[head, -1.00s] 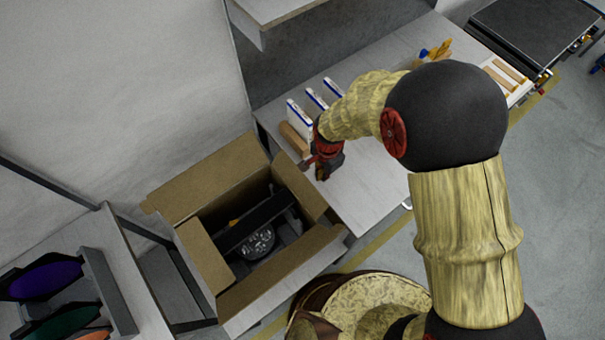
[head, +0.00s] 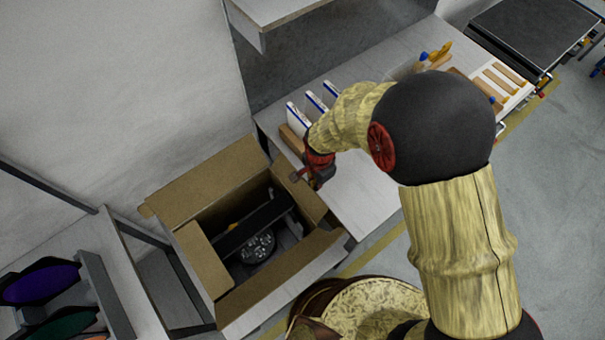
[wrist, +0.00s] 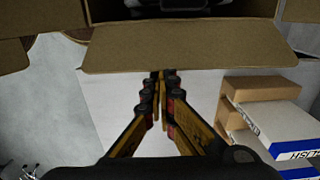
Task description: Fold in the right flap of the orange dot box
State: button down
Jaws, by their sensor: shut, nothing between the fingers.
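An open cardboard box (head: 224,293) stands left of the workbench in the head view, with a dark par can (head: 257,246) inside. Its flaps stand open around the mouth. The right flap (head: 297,193) is on the side facing the bench, and the same flap spans the upper middle of the wrist view (wrist: 185,47). I see no orange dot on the box. My gripper (head: 296,176) is shut and empty, just right of that flap. In the wrist view the fingertips (wrist: 160,76) point at the flap's near edge; I cannot tell whether they touch it.
White and blue cartons (head: 312,106) and brown blocks (head: 292,138) stand on the bench (head: 365,195) behind my gripper. A rack with coloured discs (head: 40,285) is at lower left. A shelf (head: 270,15) hangs above the bench. The bench front is clear.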

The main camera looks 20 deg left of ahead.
aim_at(310, 195)
jog(key=shift+s+a+f, duration=0.15)
jog(key=shift+s, duration=0.75)
jog(key=shift+s+a+f, duration=0.1)
jog(key=shift+s+f, duration=0.05)
jog(key=shift+s, duration=0.7)
jog(key=shift+s+a, duration=0.25)
jog(key=shift+s, duration=0.45)
jog(key=shift+s+a, duration=0.15)
jog(key=shift+s, duration=0.05)
jog(key=shift+w+a+f, duration=0.1)
jog(key=shift+a+f, duration=0.1)
jog(key=shift+a, duration=0.2)
jog(key=shift+w+a+r, duration=0.15)
jog(key=shift+a, duration=0.05)
jog(key=shift+w+d+r, duration=0.25)
jog(key=shift+d+r, duration=0.15)
jog(key=shift+r, duration=0.2)
jog(key=shift+w+r+p, duration=0.35)
jog(key=shift+w+p, duration=0.1)
jog(key=shift+p, duration=0.1)
jog(key=shift+w+d+r+p, duration=0.2)
jog(key=shift+w+r+p, duration=0.05)
jog(key=shift+w+r, duration=0.2)
jog(key=shift+w+d+r+p, duration=0.2)
jog(key=shift+w+r, duration=0.1)
jog(key=shift+r, duration=0.15)
notch_tip(310, 195, up, 9)
jog(key=p, duration=0.5)
jog(key=shift+f, duration=0.1)
